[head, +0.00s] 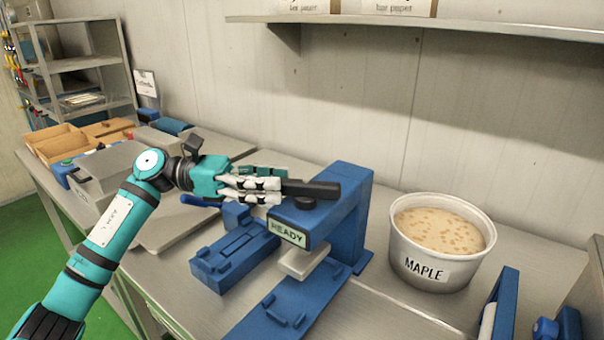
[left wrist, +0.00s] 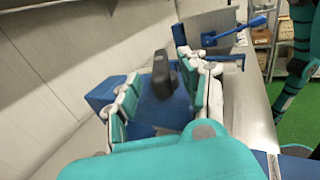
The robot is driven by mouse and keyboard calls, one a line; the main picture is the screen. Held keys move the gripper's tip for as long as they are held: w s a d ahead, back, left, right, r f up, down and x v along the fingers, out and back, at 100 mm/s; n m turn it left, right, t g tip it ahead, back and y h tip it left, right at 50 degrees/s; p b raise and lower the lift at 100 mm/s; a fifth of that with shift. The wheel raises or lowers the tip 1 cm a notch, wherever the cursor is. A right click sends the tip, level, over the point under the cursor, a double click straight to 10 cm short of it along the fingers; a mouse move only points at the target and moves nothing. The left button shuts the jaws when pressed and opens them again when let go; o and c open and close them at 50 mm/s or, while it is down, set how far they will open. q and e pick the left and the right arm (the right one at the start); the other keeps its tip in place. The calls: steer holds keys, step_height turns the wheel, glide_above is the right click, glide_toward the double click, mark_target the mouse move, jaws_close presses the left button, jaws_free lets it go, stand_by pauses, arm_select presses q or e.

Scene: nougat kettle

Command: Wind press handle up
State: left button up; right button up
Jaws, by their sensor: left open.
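The blue press (head: 352,200) stands mid-bench with a READY label on its front. Its black handle (head: 318,189) lies about level across the top, pointing left from the pivot side. My left gripper (head: 284,185) is at the left end of the handle, fingers open. In the left wrist view the dark handle (left wrist: 163,72) shows between the two open fingers of the gripper (left wrist: 160,88), with the blue press body (left wrist: 158,108) behind it. Whether the fingers touch the handle cannot be told. My right gripper is not in view.
A white tub labelled MAPLE (head: 430,265) stands right of the press. A blue mould block (head: 236,258) lies in front left. Wooden boxes (head: 62,142) and a grey shelf unit (head: 75,65) are at the far left. A wall shelf (head: 430,21) hangs above.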

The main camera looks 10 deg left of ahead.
mark_target(302, 181)
arm_select(q)
steer(key=d+p, duration=0.1)
steer(key=d, duration=0.3)
steer(key=shift+w+d+r, duration=0.1)
steer(key=shift+w+d, duration=0.05)
steer(key=shift+d, duration=0.05)
steer(key=shift+w+d, duration=0.1)
steer(key=shift+d, duration=0.5)
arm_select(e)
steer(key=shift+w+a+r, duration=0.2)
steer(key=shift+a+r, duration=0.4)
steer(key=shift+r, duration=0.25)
